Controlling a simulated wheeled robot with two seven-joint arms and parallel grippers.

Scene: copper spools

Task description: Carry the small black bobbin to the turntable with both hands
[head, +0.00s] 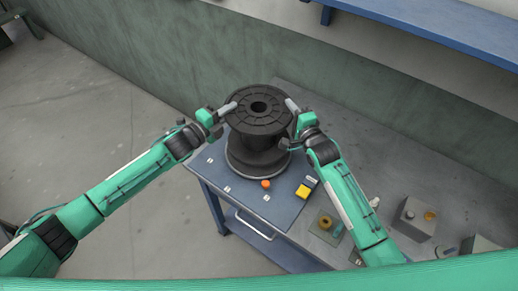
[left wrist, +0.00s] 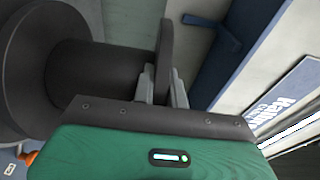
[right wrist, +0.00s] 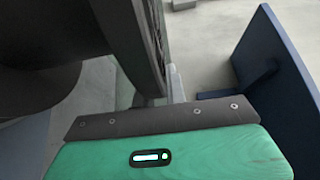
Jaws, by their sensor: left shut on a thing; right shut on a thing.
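The small black bobbin (head: 262,128) is upright at the back of the blue table, with its ribbed round top flange facing up. A grey round disc, which looks like the turntable (head: 236,168), shows its rim just below it. I cannot tell whether the bobbin touches it. My left gripper (head: 229,108) is shut on the left edge of the top flange. In the left wrist view the flange (left wrist: 165,50) passes between its fingers. My right gripper (head: 291,106) is shut on the flange's right edge. In the right wrist view the flange (right wrist: 132,40) hides one finger.
On the blue table (head: 215,165) are an orange knob (head: 266,183) and a yellow device (head: 304,190). A grey bench (head: 370,170) to the right holds a small brass-coloured part (head: 326,222) and a grey block (head: 415,218). A green wall (head: 150,50) stands behind.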

